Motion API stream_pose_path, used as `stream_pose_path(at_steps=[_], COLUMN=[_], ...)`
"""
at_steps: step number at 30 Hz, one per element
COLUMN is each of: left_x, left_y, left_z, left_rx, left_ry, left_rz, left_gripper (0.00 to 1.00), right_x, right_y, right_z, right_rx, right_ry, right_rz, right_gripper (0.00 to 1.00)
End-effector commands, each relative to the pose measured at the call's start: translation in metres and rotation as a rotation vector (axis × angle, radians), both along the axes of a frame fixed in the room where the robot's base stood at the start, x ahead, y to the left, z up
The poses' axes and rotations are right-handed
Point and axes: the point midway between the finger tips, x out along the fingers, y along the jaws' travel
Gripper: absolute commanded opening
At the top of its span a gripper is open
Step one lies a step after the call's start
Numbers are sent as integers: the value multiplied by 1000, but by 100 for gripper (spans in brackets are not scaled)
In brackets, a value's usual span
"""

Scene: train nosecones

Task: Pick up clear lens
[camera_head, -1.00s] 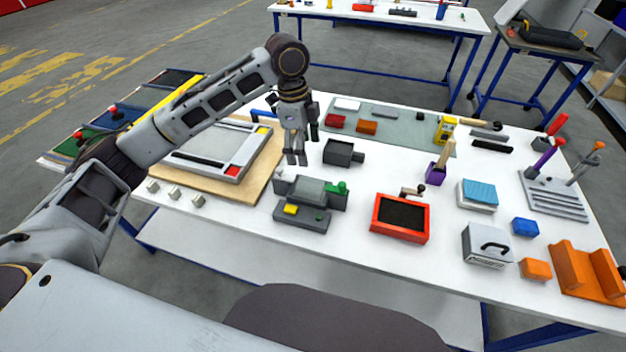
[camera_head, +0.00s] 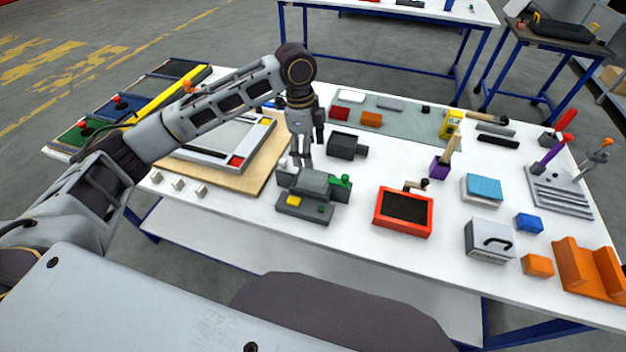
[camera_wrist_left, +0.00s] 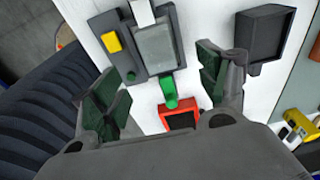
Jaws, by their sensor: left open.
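My left gripper (camera_head: 302,161) points down, open and empty, above the left rear of a grey fixture (camera_head: 303,206) near the table's front edge. The left wrist view shows the open fingers (camera_wrist_left: 160,85) with dark green pads spread apart, and the fixture (camera_wrist_left: 130,50) with its yellow button and green knob beyond them. I cannot make out a thing that is surely the clear lens. A pale, whitish block (camera_head: 350,96) lies on the grey-green mat (camera_head: 405,124) at the back and might be it. My right gripper is not in view.
A dark open box (camera_head: 345,146) stands just right of the gripper. A red-framed black tray (camera_head: 403,208) is further right. Red (camera_head: 338,112) and orange (camera_head: 371,118) blocks lie on the mat. A framed panel on a wooden board (camera_head: 262,175) is at left.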

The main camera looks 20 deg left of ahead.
Motion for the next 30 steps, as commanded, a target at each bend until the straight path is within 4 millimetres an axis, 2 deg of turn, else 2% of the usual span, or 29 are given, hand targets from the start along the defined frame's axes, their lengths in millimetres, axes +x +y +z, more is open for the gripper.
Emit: stream_pose_path(at_steps=[3, 9, 23, 30], left_x=[-1, -1, -1, -3], left_y=[-2, -4, -5, -6], left_z=[-17, -36, -41, -56], left_rx=[1, 1, 0, 1], left_ry=[3, 1, 0, 2], left_rz=[1, 1, 0, 0], left_gripper=[75, 75, 75, 75], right_x=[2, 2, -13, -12], right_y=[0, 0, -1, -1], right_z=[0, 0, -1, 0], right_rx=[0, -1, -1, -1], right_ry=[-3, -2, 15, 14], right_rz=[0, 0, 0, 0], right_gripper=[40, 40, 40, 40])
